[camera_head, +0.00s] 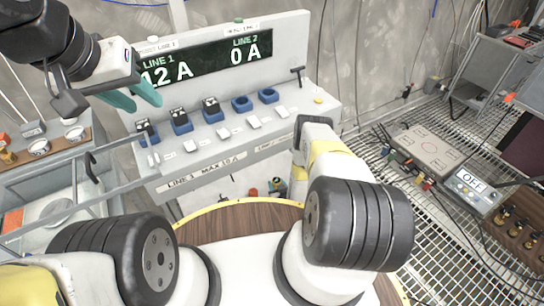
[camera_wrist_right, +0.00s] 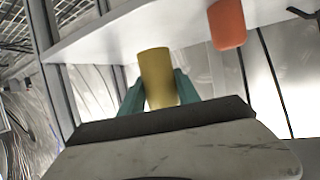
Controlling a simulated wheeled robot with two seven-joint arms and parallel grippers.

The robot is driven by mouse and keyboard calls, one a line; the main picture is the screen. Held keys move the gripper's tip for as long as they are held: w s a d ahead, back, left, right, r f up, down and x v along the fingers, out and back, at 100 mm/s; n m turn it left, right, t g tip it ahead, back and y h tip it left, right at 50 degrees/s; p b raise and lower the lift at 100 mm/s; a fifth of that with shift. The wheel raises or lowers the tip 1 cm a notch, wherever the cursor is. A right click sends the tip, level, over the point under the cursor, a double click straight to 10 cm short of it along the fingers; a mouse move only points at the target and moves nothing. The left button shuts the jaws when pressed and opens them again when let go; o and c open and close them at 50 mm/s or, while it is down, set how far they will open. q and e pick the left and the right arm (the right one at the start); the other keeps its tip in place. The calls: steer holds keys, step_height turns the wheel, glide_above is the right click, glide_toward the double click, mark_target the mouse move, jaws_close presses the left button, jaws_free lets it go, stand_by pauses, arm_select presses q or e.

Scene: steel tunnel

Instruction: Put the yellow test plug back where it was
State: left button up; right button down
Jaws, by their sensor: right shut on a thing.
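The yellow test plug (camera_wrist_right: 156,75) is a plain yellow cylinder in the right wrist view. My right gripper (camera_wrist_right: 159,92) is shut on it, with one teal finger on each side. The plug's far end overlaps a pale panel (camera_wrist_right: 120,34); I cannot tell whether it touches. An orange cylinder (camera_wrist_right: 227,24) is at that panel, to the right of the plug. In the head view my right arm hides its gripper and the plug. My left gripper (camera_head: 146,106) is at upper left, its teal fingers apart and empty, in front of the line console (camera_head: 292,58).
The console shows 12 A on line 1 and 0 A on line 2. Black plugs sit in blue sockets (camera_head: 180,121); two blue sockets (camera_head: 242,104) are empty. A round wooden top (camera_head: 240,216) lies before it. An OFF box (camera_head: 474,190) stands right, on grating.

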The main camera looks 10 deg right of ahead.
steer(key=w, duration=0.1)
steer(key=w+d, duration=0.1)
steer(key=w, duration=0.1)
steer(key=w+d, duration=0.1)
steer(key=w, duration=0.1)
steer(key=shift+d+f, duration=0.1)
steer(key=shift+f, duration=0.15)
steer(key=shift+w+d+f, duration=0.1)
steer(key=shift+w+f, duration=0.1)
steer(key=shift+f, duration=0.7)
steer(key=shift+w+d+f, duration=0.1)
steer(key=shift+w+f, duration=0.05)
steer(key=shift+f, duration=0.75)
steer(key=shift+f, duration=0.2)
steer(key=c, duration=0.9)
jaws_free()
steer(key=shift+r, duration=0.25)
steer(key=v, duration=1.2)
steer(key=shift+s+a+f, duration=0.1)
